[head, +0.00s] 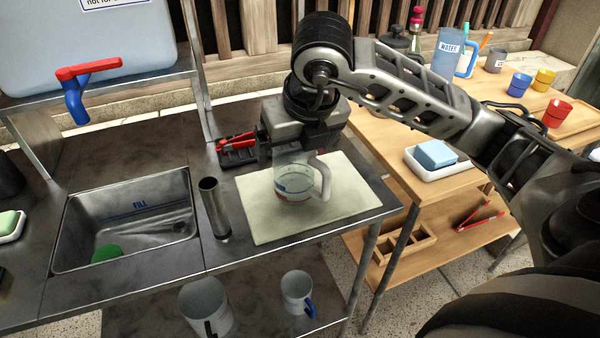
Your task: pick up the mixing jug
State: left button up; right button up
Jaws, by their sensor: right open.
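A clear jug (294,183) with printed measuring marks and a pale handle stands upright on the pale green mat (262,222), its handle to the right. I take it as the mixing jug. My right gripper (291,154) is open and points down over the jug, with its fingers near the rim. The picture does not clearly show whether the fingers touch the jug. The gripper hides part of the space behind the jug. My left gripper is not in view.
A steel cylinder (214,208) stands left of the mat, beside the sink (125,220). A dark tray with a red-handled tool (237,143) lies behind. Two mugs stand on the shelf below. The wooden table (400,150) at right holds a blue sponge (436,154) and cups.

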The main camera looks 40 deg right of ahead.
jog(key=shift+x, duration=1.3)
jog(key=c, duration=1.1)
